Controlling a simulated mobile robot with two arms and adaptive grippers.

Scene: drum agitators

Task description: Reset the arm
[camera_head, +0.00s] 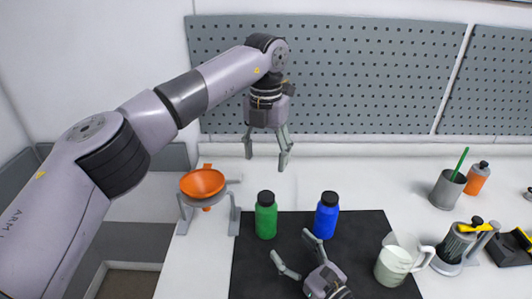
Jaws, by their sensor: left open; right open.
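My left arm comes in from the left and its gripper (265,150) hangs fingers down above the white table, in front of the pegboard. It is open and empty. My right gripper (294,257) is low at the bottom middle, over the black mat. Its fingers are spread apart, with nothing between them. Part of its wrist and the rest of the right arm are outside the view.
A green bottle (265,216) and a blue bottle (327,216) stand upright on the black mat (254,273). An orange funnel (203,183) sits in a stand at left. A pitcher (394,262), a grey cup (447,190) and an orange bottle (477,179) stand at right.

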